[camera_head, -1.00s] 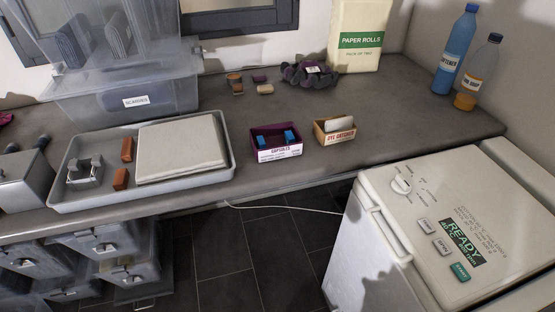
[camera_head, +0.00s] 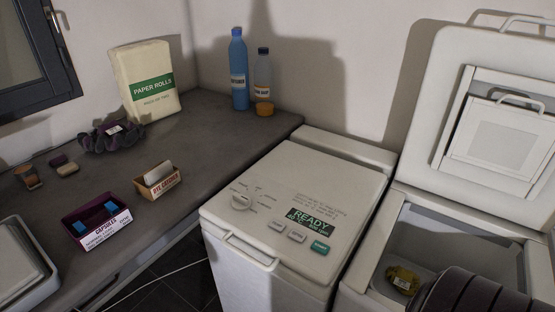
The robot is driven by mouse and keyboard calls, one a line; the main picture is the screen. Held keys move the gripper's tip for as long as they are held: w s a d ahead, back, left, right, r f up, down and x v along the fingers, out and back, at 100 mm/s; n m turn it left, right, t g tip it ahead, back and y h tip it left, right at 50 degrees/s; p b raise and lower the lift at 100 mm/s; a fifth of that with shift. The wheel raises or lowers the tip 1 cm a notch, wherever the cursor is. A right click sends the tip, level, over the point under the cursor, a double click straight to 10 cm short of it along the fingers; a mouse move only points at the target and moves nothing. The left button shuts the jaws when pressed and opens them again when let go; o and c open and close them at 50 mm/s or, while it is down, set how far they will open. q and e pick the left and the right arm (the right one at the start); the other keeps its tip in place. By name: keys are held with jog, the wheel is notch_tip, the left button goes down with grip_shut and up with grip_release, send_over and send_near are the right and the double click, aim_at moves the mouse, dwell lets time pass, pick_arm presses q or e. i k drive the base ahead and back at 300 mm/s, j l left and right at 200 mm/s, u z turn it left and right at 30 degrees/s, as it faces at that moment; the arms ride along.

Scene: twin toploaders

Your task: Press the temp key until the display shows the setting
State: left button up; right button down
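The closed white toploader (camera_head: 330,165) stands in the middle with its sloped top panel facing me. Its dark display (camera_head: 311,219) shows READY in green, with a smaller line below that is hard to read, perhaps starting with 40. Below the display are two pale grey keys, a left one (camera_head: 276,225) and a middle one (camera_head: 297,237), and a green key (camera_head: 320,248) at the right. The key labels are too small to read surely. A round dial (camera_head: 241,201) sits at the panel's left. Neither of my grippers shows; nothing touches the keys.
A second toploader (camera_head: 470,60) stands open at the right, a yellow-brown item (camera_head: 403,280) inside it. A dark ribbed shape (camera_head: 480,293) covers its lower front. The counter (camera_head: 215,140) at left holds bottles (camera_head: 238,75), paper rolls (camera_head: 147,80), a capsules box (camera_head: 97,220) and a dye catcher box (camera_head: 157,181).

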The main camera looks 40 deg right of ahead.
aim_at(278, 225)
jog(key=z, duration=1.2)
